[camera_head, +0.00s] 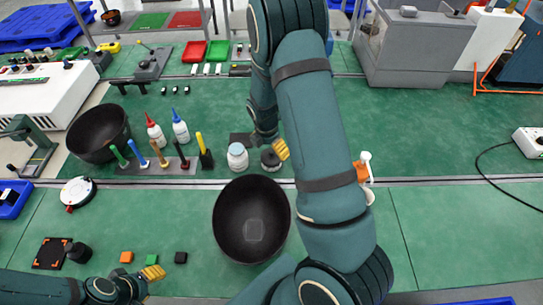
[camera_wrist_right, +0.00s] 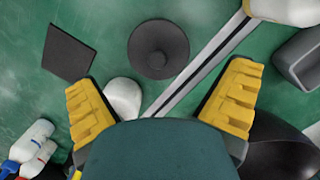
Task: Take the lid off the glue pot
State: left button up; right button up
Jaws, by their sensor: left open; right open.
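A dark round lid with a central knob (camera_wrist_right: 158,50) shows from above in the right wrist view, beyond my fingertips. In the head view it tops a short dark round object (camera_head: 270,161), seemingly the glue pot, whose body is mostly hidden. My right gripper (camera_head: 281,149) is beside and above it; the wrist view shows the yellow fingers (camera_wrist_right: 160,80) wide open with nothing between the tips. My left gripper (camera_head: 152,273) is open and empty at the lower left, near small coloured blocks.
A white jar (camera_head: 238,157) stands just left of the dark pot. A dark square pad (camera_head: 241,139) lies behind the jar. A large black bowl (camera_head: 235,236) is in front. A rack of several upright tools (camera_head: 150,167) and two glue bottles stand left.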

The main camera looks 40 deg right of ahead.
aim_at(271, 152)
jog(key=f, duration=0.4)
jog(key=shift+w+d+f, duration=0.15)
jog(key=shift+d+f, duration=0.15)
jog(key=c, duration=0.9)
jog(key=shift+c, duration=0.2)
